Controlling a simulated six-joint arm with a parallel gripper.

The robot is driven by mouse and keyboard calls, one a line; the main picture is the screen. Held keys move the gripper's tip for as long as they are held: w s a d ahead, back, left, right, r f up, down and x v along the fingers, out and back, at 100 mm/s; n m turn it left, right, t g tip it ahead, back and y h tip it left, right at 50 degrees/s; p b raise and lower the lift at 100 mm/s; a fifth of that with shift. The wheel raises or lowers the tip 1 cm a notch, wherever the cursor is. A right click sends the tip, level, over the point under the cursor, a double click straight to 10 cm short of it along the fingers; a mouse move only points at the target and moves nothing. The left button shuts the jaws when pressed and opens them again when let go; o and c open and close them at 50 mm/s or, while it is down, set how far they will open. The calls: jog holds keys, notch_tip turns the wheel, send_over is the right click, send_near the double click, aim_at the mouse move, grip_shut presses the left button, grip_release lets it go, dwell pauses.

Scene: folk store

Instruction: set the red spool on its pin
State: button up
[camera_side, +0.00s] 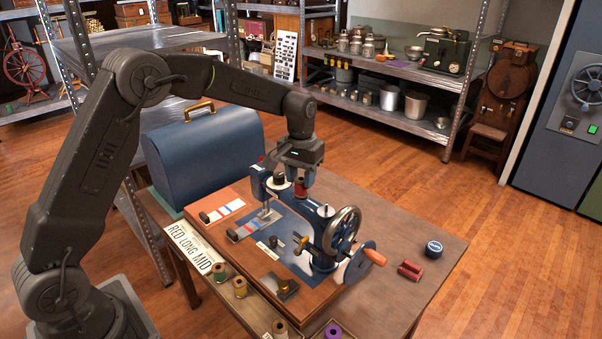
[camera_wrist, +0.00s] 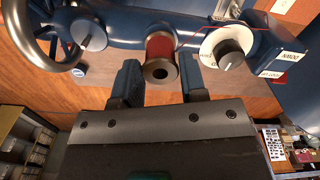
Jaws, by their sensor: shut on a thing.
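The red spool (camera_side: 301,187) is upright between the fingers of my gripper (camera_side: 299,172), at the top of the blue sewing machine's arm (camera_side: 322,210). In the wrist view the red spool (camera_wrist: 160,46) shows its dark end with a hole towards the camera, between the two blue-grey fingers of my gripper (camera_wrist: 160,82). My gripper is shut on the spool. The pin is hidden; I cannot tell whether the spool is around it or just above it. A card (camera_side: 195,248) reads "RED LONG MID".
A white dial with a dark knob (camera_wrist: 228,55) is close beside the spool. The handwheel (camera_side: 343,232) is on the other side. A blue domed case (camera_side: 208,152) stands behind.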

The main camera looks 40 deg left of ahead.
jog(key=o, duration=0.8)
notch_tip(320, 180, up, 14)
jog(key=shift+f, duration=0.1)
dwell(0.3)
dwell(0.4)
